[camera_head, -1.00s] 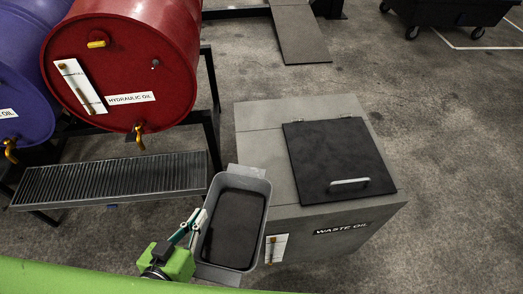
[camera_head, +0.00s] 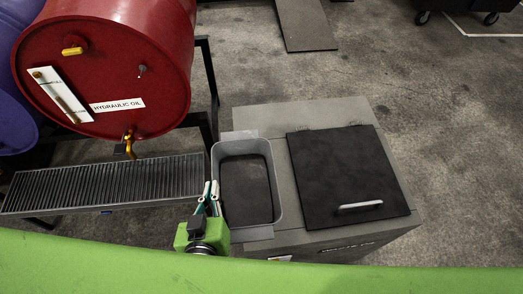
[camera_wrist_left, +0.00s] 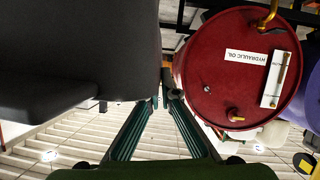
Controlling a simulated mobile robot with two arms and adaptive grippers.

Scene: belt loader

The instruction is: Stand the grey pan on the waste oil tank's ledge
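The grey pan (camera_head: 272,160) is an open rectangular tub with a dark floor and a flat lip at each end. In the head view it overlaps the left edge of the waste oil tank (camera_head: 345,112), a grey box with a black hinged lid (camera_head: 345,175). I cannot tell whether the pan touches the tank, and its ledge is not distinct. My left gripper (camera_head: 212,192) is shut on the pan's left wall. In the left wrist view the pan's dark side (camera_wrist_left: 75,50) fills the upper left, beside the fingertips (camera_wrist_left: 160,97). My right gripper is out of view.
The red hydraulic oil drum (camera_head: 105,65) with its yellow tap is on a dark stand at the upper left. A grated drip tray (camera_head: 100,185) is left of the pan. A blue drum (camera_head: 15,120) is at the left edge. Floor right of the tank is clear.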

